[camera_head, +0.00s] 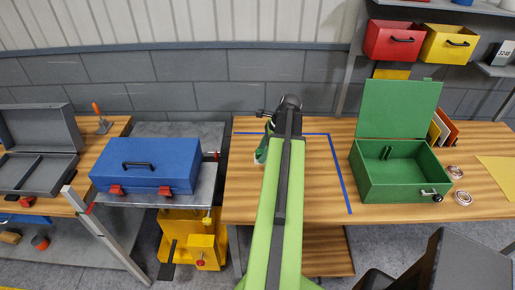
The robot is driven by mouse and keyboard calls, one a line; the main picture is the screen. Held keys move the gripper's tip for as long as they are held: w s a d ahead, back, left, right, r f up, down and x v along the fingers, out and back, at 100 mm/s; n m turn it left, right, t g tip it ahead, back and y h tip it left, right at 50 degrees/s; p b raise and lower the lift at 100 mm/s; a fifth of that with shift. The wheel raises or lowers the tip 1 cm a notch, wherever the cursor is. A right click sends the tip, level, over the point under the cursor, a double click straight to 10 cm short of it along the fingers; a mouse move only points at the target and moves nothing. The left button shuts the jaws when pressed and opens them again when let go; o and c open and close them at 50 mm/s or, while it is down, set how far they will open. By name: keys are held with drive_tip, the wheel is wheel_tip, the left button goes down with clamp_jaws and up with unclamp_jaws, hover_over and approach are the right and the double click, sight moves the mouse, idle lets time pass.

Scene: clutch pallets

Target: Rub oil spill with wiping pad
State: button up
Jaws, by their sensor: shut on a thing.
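My gripper (266,126) is over the wooden table, largely hidden behind my own green and black arm. It is shut on a small dark green piece with a pale lower edge, which appears to be the wiping pad (261,152). The pad is low at the tabletop, inside a blue-taped outline (342,180); I cannot tell whether it touches the wood. No oil spill shows on the bare wood in view; my arm covers part of the outlined area.
An open green box (404,185) stands right of the tape, with two small round items beyond it. A blue toolbox (148,166) sits on a grey surface at left, near an open grey case (40,172). Red (392,42) and yellow (449,45) bins hang above right.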

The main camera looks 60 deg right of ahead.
drive_tip(key=shift+w+r, duration=0.1)
drive_tip(key=shift+r, duration=0.05)
drive_tip(key=s+d+m, duration=0.1)
drive_tip(key=s+d, duration=0.1)
drive_tip(key=s, duration=0.3)
drive_tip(key=f+b, duration=0.6)
drive_tip(key=shift+a+f, duration=0.1)
drive_tip(key=shift+a, duration=0.2)
drive_tip(key=shift+s+f+b, duration=0.1)
drive_tip(key=shift+f+b, duration=0.95)
idle(0.4)
drive_tip(key=shift+r, duration=0.1)
